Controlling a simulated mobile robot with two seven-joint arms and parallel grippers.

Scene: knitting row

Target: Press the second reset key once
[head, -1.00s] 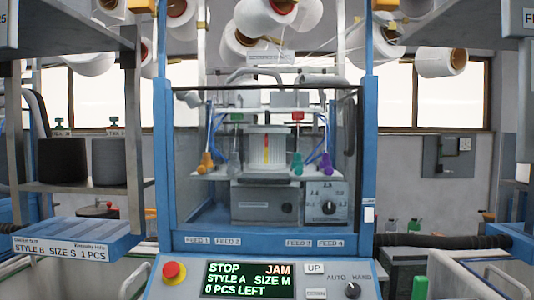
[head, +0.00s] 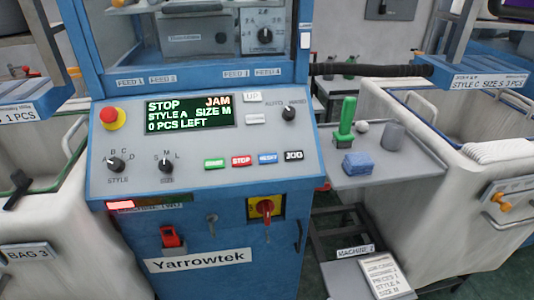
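The blue key (head: 268,159), labelled RESET, sits on the sloped grey control panel (head: 215,180) of the blue machine in the head view. The red STOP key (head: 242,161) is directly to its left and the black JOG key (head: 294,156) to its right. The green START key (head: 214,164) is farther left. The display (head: 190,115) reads STOP, JAM, STYLE A, SIZE M, 0 PCS LEFT. I see only this one key marked RESET. Neither of my grippers is in view.
A red emergency button (head: 112,118) and several knobs share the panel. Below are a red-yellow switch (head: 266,208) and a Yarrowtek label (head: 197,261). White bins flank the machine.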

